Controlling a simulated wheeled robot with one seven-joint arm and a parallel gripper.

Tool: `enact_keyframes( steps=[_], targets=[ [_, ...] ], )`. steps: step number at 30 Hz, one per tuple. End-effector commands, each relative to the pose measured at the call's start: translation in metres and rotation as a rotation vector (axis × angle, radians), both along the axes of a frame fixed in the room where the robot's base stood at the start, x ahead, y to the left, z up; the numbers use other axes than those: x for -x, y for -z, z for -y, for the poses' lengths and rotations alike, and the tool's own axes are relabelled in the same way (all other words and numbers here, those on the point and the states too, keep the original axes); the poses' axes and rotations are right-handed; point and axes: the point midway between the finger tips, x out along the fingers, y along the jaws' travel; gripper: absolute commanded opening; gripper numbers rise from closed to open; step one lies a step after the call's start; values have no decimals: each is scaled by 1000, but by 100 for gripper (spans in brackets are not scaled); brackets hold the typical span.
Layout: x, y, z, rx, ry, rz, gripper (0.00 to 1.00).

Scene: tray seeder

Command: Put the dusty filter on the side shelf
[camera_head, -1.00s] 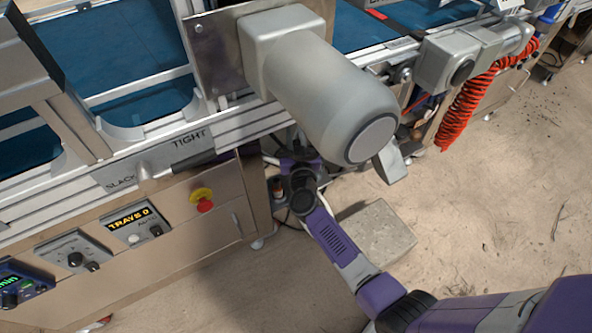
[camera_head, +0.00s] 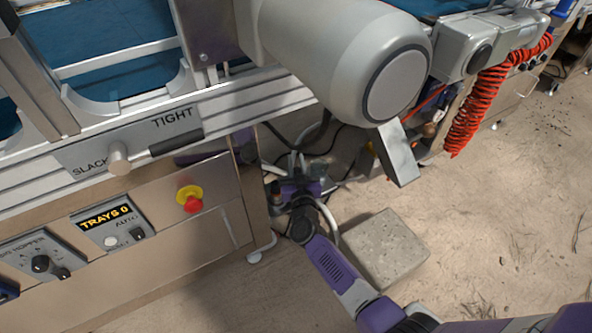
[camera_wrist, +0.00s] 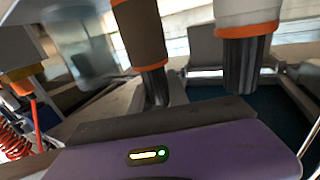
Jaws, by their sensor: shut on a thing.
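My gripper (camera_head: 298,176) is at the end of my purple arm, low beside the machine's leg and among cables under the grey motor housing. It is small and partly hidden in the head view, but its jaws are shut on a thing. I take this to be the dusty filter, which I cannot make out clearly. The wrist view shows a purple body with a lit display across the bottom. Above it hang a brown cylinder (camera_wrist: 142,35) and a pale one (camera_wrist: 247,15), each with an orange ring and dark ridged end. I cannot identify the side shelf.
The large motor housing (camera_head: 340,60) overhangs my arm. A control panel with a red stop button (camera_head: 193,204) is at left. A concrete block (camera_head: 385,250) lies on the floor near my arm. A red coiled hose (camera_head: 475,115) hangs at right. Sandy floor at right is open.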

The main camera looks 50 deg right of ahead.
Motion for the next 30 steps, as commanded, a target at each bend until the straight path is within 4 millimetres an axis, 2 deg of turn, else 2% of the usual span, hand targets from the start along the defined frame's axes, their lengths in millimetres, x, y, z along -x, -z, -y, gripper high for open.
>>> enact_keyframes(
  steps=[1, 3, 15, 16, 18, 30],
  targets=[
    [0, 12, 0, 1, 1, -1, 0],
    [0, 15, 1, 1, 1, 1, 0],
    [0, 17, 0, 0, 0, 1, 0],
    [0, 16, 0, 0, 0, 1, 27],
    [0, 16, 0, 0, 0, 1, 41],
    [0, 11, 0, 0, 1, 1, 43]
  ],
)
